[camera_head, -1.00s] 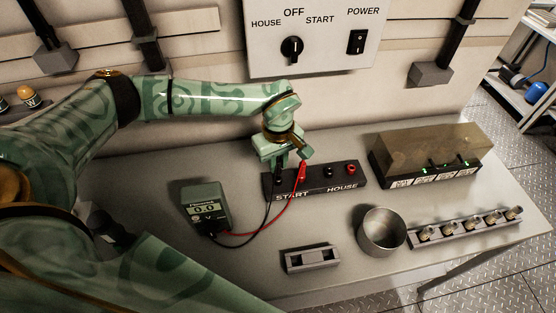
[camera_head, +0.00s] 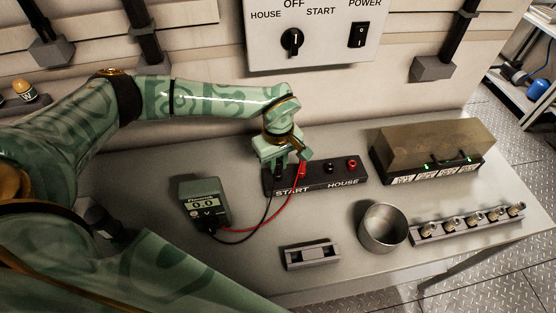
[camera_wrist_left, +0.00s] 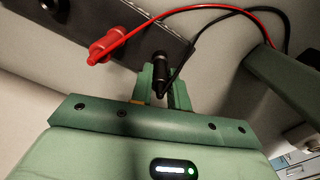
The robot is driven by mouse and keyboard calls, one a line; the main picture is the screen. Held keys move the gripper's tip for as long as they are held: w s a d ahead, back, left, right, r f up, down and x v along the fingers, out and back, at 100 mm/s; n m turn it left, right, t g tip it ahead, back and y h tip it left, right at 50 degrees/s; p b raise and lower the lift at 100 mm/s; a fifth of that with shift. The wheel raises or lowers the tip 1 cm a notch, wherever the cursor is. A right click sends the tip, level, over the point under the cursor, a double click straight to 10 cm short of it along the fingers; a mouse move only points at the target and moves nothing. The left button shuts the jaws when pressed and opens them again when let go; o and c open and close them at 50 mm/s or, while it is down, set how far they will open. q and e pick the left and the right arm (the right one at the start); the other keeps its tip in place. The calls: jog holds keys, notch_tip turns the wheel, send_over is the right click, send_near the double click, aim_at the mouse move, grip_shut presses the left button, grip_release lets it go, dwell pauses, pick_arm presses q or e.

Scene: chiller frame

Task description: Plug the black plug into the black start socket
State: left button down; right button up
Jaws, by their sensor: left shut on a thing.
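My left gripper (camera_head: 281,164) is over the START end of the dark socket block (camera_head: 330,183), shut on the black plug (camera_wrist_left: 161,72). In the left wrist view the black plug is between the fingers, its far end against the block's face, its black lead running off to the upper right. The black start socket is hidden under the gripper and plug; I cannot tell how deep the plug sits. The red plug (camera_head: 302,169) stands in the block just right of the gripper, and it also shows in the left wrist view (camera_wrist_left: 105,46). My right gripper is not in view.
The green meter (camera_head: 204,202) reading 0.0 stands left of the block, joined to both leads. A grey holder (camera_head: 312,267), a metal cup (camera_head: 364,240) and a rack of several fittings (camera_head: 425,238) are in front. A covered box (camera_head: 435,147) is right.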

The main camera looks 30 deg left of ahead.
pick_arm(q)
jog(key=shift+f, duration=0.2)
jog(key=c, duration=1.3)
grip_release()
jog(key=shift+r, duration=0.15)
notch_tip(320, 180, up, 16)
jog(key=shift+r+p, duration=0.1)
jog(key=shift+p, duration=0.75)
jog(key=shift+s, duration=0.1)
